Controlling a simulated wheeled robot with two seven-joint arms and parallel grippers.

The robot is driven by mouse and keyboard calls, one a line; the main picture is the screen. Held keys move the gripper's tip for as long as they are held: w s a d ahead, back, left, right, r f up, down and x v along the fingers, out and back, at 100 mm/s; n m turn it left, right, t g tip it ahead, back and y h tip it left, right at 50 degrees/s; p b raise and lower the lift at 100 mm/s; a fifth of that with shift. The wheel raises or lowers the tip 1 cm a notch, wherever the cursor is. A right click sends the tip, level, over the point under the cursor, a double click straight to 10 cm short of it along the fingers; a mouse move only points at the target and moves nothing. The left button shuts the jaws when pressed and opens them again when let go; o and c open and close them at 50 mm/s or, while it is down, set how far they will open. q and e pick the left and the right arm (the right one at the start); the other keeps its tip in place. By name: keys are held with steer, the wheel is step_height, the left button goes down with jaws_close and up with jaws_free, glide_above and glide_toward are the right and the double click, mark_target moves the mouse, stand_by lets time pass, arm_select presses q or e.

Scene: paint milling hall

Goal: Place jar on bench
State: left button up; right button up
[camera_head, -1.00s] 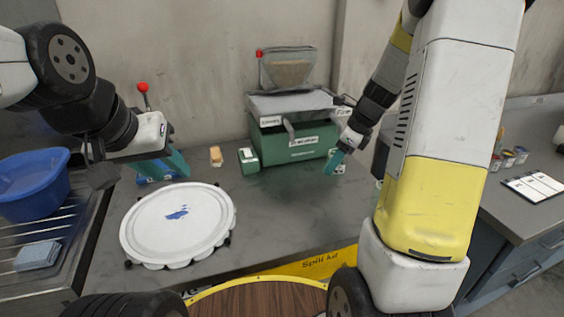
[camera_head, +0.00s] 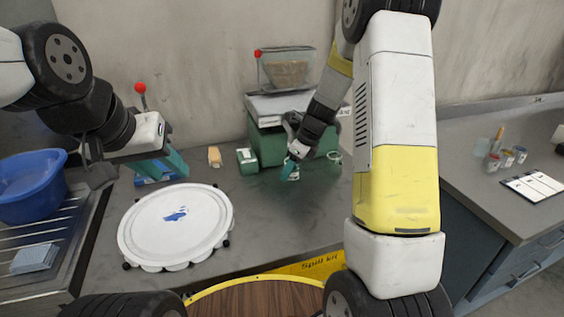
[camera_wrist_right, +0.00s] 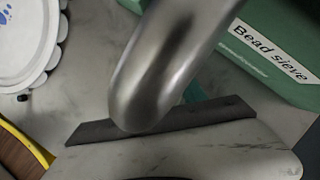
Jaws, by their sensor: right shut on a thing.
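My right gripper (camera_head: 290,170) is low over the bench (camera_head: 270,215), in front of the green bead sieve (camera_head: 268,145). In the right wrist view a shiny rounded metal body (camera_wrist_right: 165,65), which I take to be the jar, fills the middle, close to the camera. The gripper is shut on it. It hides part of the bench behind it, and I cannot tell whether it touches the bench. In the head view the jar is not clear behind the arm. My left gripper (camera_head: 168,165) hangs at the left above the bench; its jaw gap is not clear.
A round white lid-like disc (camera_head: 178,225) lies on the left of the bench. A green-white box (camera_head: 248,161) and a tan block (camera_head: 214,156) stand at the back. A blue basin (camera_head: 32,188) is at far left. The bench front middle is clear.

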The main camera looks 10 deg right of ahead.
steer(key=shift+w+a+f, duration=0.25)
steer(key=shift+f, duration=0.2)
steer(key=shift+f, duration=0.1)
steer(key=o, duration=1.3)
steer(key=shift+o, duration=0.2)
